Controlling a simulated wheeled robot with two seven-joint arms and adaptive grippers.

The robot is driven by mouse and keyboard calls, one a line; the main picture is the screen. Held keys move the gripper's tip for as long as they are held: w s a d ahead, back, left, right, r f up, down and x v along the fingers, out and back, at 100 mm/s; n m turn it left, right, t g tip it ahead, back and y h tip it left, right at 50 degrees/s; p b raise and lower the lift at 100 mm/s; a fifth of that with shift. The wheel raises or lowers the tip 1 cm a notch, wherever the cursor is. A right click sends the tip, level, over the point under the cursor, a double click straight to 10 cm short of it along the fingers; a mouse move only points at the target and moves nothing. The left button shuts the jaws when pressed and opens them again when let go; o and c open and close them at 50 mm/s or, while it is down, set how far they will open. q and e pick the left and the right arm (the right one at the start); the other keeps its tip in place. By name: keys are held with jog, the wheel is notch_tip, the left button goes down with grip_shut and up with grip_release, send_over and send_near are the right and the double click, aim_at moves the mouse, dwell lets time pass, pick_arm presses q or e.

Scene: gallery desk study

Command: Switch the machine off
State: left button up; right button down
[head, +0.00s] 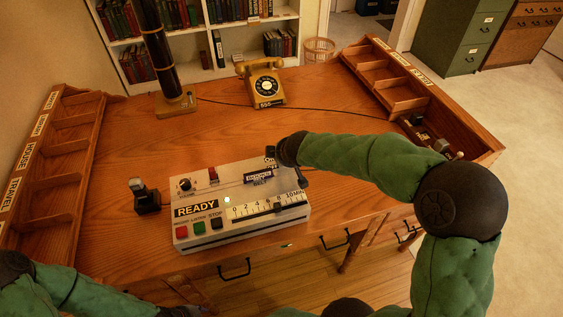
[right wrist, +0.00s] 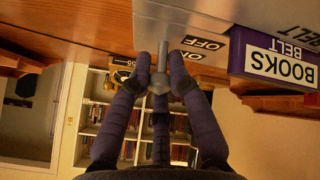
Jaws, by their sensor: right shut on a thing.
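The machine (head: 243,241) is a white box on the desk with a READY sign, a lit lamp, several buttons, a red rocker and a minute scale. My right gripper (head: 272,153) is at its far right corner. In the right wrist view, my right gripper's dark fingers (right wrist: 160,80) are closed around the ball end of a grey metal lever (right wrist: 163,52) at the machine's side, beside ON and OFF labels (right wrist: 202,43). I cannot tell which label the lever is set to. My left gripper (head: 182,312) is only partly in view at the bottom edge, and its jaws are unclear.
A purple BOOKS BELT block (right wrist: 275,55) is close to the right gripper. A small black device (head: 146,199) stands left of the machine. A yellow telephone (head: 264,87) and a dark column (head: 160,50) stand farther back. Labelled trays (head: 45,130) line both sides.

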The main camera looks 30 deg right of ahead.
jog(key=shift+s+a+f+t+b, duration=0.1)
jog(key=shift+s+f+t+b, duration=0.15)
jog(key=shift+t+b, duration=0.45)
jog(key=shift+b, duration=0.3)
jog(key=shift+s+t+h, duration=0.15)
jog(key=shift+t+h, duration=0.15)
jog(key=shift+t, duration=0.1)
jog(key=c, duration=1.1)
grip_release()
jog(key=shift+r, duration=0.1)
